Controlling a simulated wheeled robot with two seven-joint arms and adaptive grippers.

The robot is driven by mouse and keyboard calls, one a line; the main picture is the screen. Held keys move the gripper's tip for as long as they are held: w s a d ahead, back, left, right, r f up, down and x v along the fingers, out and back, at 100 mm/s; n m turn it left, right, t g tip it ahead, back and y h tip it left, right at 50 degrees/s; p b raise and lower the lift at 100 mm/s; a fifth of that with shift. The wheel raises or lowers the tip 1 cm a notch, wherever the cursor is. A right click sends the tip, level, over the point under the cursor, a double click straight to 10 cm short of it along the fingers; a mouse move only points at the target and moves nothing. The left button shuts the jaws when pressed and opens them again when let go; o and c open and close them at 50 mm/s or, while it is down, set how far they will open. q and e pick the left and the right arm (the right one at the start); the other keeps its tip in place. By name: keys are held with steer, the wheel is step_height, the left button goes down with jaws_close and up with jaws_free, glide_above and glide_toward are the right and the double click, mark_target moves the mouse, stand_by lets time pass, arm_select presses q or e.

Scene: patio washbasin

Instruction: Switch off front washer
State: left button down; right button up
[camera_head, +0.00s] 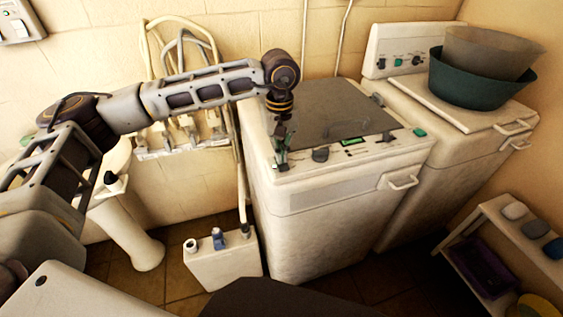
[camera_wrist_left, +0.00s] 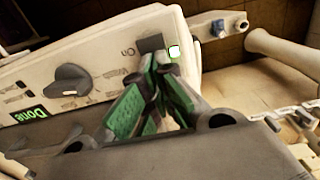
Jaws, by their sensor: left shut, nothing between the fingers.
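The front washer (camera_head: 325,225) is the white top-loading machine in the middle of the head view. Its panel has a dark dial (camera_head: 320,155) and a lit green display (camera_head: 353,141); in the left wrist view the display (camera_wrist_left: 28,115) reads "Done". My left gripper (camera_head: 281,156) is shut and empty over the panel's left end. Its green-padded fingertips (camera_wrist_left: 160,64) are close to the button; I cannot tell if they touch. My right gripper is not in view.
A second washer (camera_head: 455,165) stands to the right, with stacked basins (camera_head: 485,70) on top. Pipes and taps (camera_head: 185,130) are on the wall behind my left arm. A shelf (camera_head: 515,240) stands at right.

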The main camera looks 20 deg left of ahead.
arm_select(q)
steer(key=shift+f, duration=0.3)
steer(key=shift+r, duration=0.1)
